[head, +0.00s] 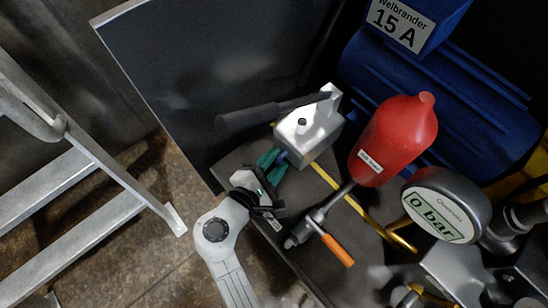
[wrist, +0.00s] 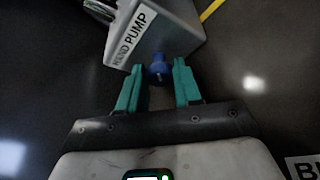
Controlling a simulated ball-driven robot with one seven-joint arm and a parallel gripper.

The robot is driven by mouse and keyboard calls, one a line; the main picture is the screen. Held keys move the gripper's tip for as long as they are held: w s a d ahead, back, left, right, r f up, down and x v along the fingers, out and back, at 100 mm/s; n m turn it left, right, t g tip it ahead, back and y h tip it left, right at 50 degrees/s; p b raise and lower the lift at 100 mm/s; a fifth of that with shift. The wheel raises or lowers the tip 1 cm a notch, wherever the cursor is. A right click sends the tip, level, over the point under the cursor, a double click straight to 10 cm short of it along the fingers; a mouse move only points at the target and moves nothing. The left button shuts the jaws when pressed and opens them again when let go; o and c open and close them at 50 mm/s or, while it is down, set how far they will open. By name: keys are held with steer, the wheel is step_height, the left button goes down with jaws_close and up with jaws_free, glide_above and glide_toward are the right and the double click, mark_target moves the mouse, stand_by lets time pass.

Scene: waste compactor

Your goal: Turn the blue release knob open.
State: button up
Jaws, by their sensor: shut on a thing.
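The blue release knob (wrist: 158,69) sits on the lower face of the grey hand pump (wrist: 160,32), which carries a "HAND PUMP" label. In the head view the hand pump (head: 307,133) stands on the dark surface, with a dark lever handle reaching left. My gripper (wrist: 157,76) has its two teal fingers on either side of the knob and is shut on it. In the head view my gripper (head: 275,160) is at the pump's near left side, and the knob is mostly hidden by the fingers. The knob's turn angle cannot be told.
A red cylinder (head: 395,140) stands right of the pump. An orange-handled valve (head: 337,250) lies near my gripper's right. A gauge (head: 445,212) reads 0 bar. A blue motor (head: 440,100) is behind. A ladder (head: 80,180) stands at the left.

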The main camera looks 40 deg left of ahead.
steer(key=o, duration=1)
steer(key=shift+o, duration=0.2)
